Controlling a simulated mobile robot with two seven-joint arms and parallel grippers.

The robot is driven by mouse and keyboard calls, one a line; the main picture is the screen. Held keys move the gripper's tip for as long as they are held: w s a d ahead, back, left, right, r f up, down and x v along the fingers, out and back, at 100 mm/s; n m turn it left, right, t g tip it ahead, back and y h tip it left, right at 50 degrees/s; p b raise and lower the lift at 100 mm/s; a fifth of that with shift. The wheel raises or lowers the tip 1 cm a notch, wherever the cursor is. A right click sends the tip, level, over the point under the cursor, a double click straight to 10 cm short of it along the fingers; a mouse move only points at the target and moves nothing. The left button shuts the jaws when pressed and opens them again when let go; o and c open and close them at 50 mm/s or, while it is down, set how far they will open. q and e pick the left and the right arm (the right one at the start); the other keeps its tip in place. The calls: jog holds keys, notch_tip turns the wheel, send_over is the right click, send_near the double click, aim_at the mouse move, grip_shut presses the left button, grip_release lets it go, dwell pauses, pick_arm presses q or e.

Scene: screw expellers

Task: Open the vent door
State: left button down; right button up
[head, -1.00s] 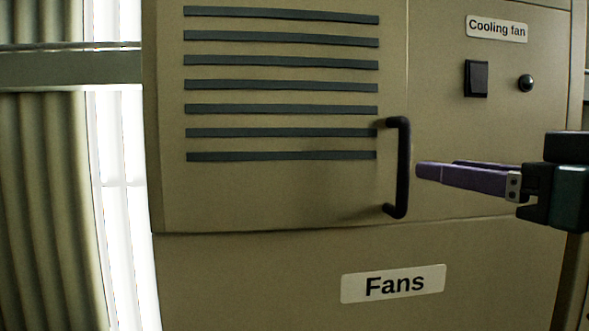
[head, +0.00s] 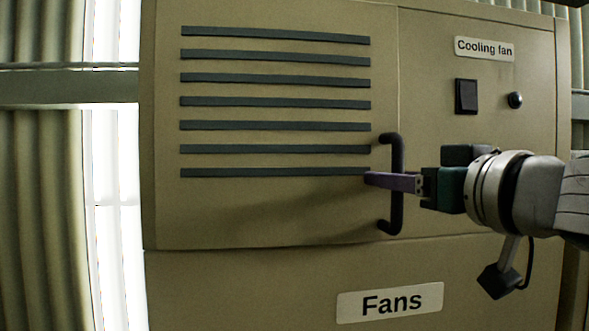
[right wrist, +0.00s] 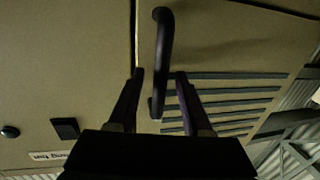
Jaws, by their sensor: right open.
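The vent door (head: 270,218) is a beige panel with several dark slats, and it looks shut, flush with the cabinet. Its black bar handle (head: 397,205) stands upright at the door's right edge; it also shows in the right wrist view (right wrist: 165,45). My right gripper (head: 370,179) reaches in from the right, its purple fingers crossing the middle of the handle. In the right wrist view my right gripper (right wrist: 158,75) is open, with the handle between its two fingers and no clear contact. My left gripper is not in view.
Right of the door is a fixed panel with a "Cooling fan" label (head: 484,48), a black switch (head: 466,96) and a round knob (head: 515,100). A "Fans" label (head: 390,302) is on the panel below. A bright window (head: 112,200) is at the left.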

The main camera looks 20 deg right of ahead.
jog(key=shift+c, duration=0.3)
grip_shut()
dwell(1.1)
